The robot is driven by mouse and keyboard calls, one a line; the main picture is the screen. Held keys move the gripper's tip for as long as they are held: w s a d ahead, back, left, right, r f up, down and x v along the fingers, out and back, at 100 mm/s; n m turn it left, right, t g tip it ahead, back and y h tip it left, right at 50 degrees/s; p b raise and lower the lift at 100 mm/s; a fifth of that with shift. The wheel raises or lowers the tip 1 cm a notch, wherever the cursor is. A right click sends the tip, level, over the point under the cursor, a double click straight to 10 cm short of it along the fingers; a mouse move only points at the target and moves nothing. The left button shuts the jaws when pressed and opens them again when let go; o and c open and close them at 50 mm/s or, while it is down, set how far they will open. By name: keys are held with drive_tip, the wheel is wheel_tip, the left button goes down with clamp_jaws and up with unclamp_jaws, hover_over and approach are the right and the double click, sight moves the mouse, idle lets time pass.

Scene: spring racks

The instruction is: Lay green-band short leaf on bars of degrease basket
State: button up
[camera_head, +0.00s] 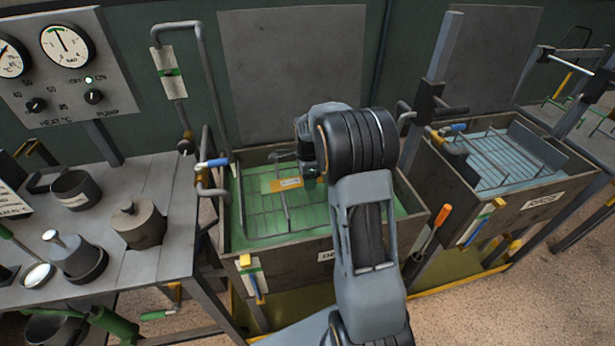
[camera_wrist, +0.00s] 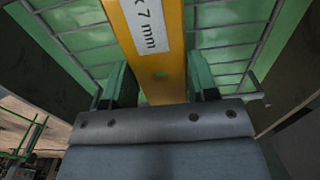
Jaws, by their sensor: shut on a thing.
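My gripper (camera_head: 312,172) reaches down over the left tank, mostly hidden behind my own arm in the head view. In the wrist view its two fingers (camera_wrist: 160,88) are shut on the sides of a flat yellow leaf (camera_wrist: 158,60). The leaf carries a white label ending in "7 mm" and a small green mark; no full green band shows. In the head view the leaf (camera_head: 270,184) lies flat over the wire bars of the degrease basket (camera_head: 262,222), which sits in green liquid. I cannot tell whether the leaf touches the bars.
The left tank's front wall (camera_head: 285,258) and upright basket rods surround the gripper. A pipe with a blue-handled valve (camera_head: 213,163) stands at the left. A rinse tank (camera_head: 520,208) with another basket is at the right. A bench (camera_head: 165,265) with metal pots is at the left.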

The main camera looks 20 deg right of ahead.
drive_tip(key=o, duration=1.2)
drive_tip(key=s+a+r+n, duration=0.1)
drive_tip(key=s+r+n, duration=0.1)
drive_tip(key=r, duration=0.6)
drive_tip(key=s+a+r+n, duration=0.1)
drive_tip(key=s+a+r, duration=0.1)
drive_tip(key=r, duration=0.5)
drive_tip(key=s+a+f+n+t, duration=0.1)
drive_tip(key=s+a+n, duration=0.3)
drive_tip(key=s+n, duration=0.4)
drive_tip(key=s+a+f+n+t, duration=0.1)
drive_tip(key=s+a+n, duration=0.3)
drive_tip(key=s+n, duration=0.5)
drive_tip(key=shift+s+f+t+p, duration=0.3)
drive_tip(key=shift+s+t, duration=0.3)
drive_tip(key=shift+t, duration=0.3)
drive_tip(key=shift+d, duration=0.1)
